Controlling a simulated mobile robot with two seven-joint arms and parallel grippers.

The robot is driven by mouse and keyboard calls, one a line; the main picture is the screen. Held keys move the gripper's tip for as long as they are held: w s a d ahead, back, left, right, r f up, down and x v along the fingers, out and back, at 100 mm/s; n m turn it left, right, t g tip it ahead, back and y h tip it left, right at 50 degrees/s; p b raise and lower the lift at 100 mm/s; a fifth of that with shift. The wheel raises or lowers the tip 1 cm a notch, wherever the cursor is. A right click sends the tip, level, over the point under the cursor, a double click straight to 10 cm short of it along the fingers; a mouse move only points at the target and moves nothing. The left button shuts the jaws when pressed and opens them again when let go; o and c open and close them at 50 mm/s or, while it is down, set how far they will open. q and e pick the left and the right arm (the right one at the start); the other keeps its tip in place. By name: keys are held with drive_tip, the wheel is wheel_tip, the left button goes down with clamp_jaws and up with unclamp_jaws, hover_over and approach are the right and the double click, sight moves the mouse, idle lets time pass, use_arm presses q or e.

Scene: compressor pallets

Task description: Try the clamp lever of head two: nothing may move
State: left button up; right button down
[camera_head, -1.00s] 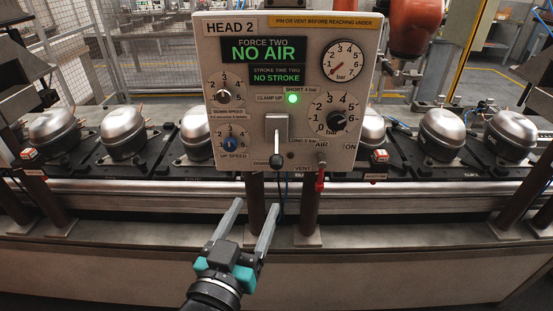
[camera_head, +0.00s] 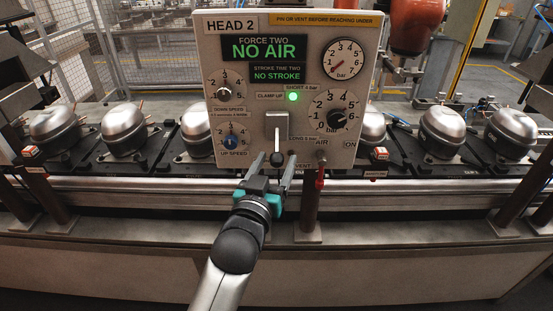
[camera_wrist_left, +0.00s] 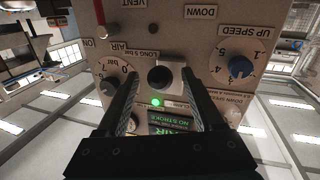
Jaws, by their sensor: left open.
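The HEAD 2 panel (camera_head: 300,103) faces me. Its clamp lever (camera_head: 277,157) has a black knob and hangs down from a grey plate (camera_head: 276,128). The green light (camera_head: 293,97) by CLAMP UP is lit. The display (camera_head: 264,49) reads NO AIR, and the one below (camera_head: 277,73) NO STROKE. My left gripper (camera_head: 274,163) is open at the lever, one finger on each side of the knob. In the left wrist view the knob (camera_wrist_left: 160,78) shows between the fingers, with gaps; contact cannot be told. My right gripper is out of view.
A red vent handle (camera_head: 320,177) hangs right of the gripper below the panel. Air (camera_head: 337,118) and speed knobs (camera_head: 230,142) sit beside the lever. Posts (camera_head: 308,215) stand under the panel. Compressors (camera_head: 123,129) line the conveyor behind it.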

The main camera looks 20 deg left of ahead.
use_arm(q)
drive_tip(key=shift+w, duration=0.65)
clamp_jaws()
idle(1.1)
